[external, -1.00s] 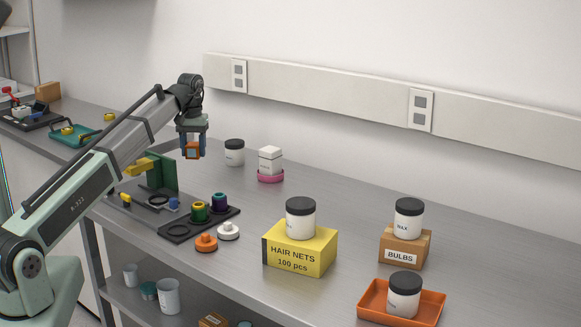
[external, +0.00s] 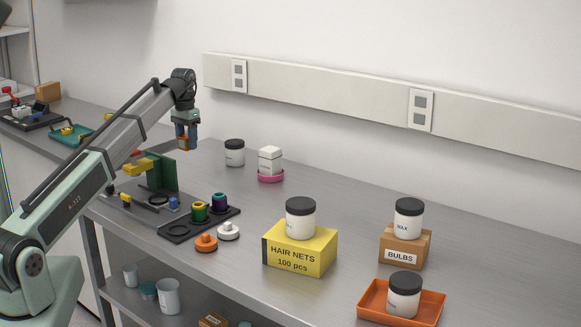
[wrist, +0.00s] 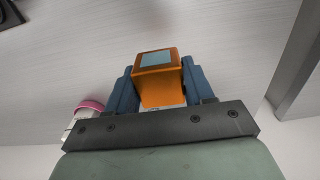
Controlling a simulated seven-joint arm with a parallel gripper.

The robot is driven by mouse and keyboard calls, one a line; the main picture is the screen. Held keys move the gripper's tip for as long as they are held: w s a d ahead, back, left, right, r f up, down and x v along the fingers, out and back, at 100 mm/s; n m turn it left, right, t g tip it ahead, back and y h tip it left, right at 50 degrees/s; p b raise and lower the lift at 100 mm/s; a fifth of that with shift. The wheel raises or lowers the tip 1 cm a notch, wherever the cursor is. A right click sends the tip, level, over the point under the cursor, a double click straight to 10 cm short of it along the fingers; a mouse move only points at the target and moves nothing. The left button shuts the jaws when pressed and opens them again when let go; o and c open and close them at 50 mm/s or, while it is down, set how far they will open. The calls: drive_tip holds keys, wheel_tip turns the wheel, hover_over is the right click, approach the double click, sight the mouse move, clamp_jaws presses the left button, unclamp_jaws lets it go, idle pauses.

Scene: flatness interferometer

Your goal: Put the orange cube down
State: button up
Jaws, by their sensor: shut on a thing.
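The orange cube (wrist: 160,88) has a grey-blue square on one face. It sits between the two blue fingers of my gripper (wrist: 158,85) in the wrist view. My gripper (external: 186,143) is shut on the cube and holds it in the air above the back left part of the bench. In the external view the cube (external: 183,143) is partly hidden by the fingers. The metal bench top (external: 330,195) lies below, apart from the cube.
A green upright plate with a yellow part (external: 160,172) stands below my gripper. A black tray (external: 178,231) holds green and purple ringed pieces.

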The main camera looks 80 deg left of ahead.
sight(189, 177)
drive_tip(key=shift+f, duration=4.9)
drive_tip(key=shift+f, duration=0.15)
drive_tip(key=o, duration=1.2)
drive_tip(key=shift+c, duration=0.2)
wheel_tip(189, 177, up, 12)
drive_tip(key=shift+r, duration=0.2)
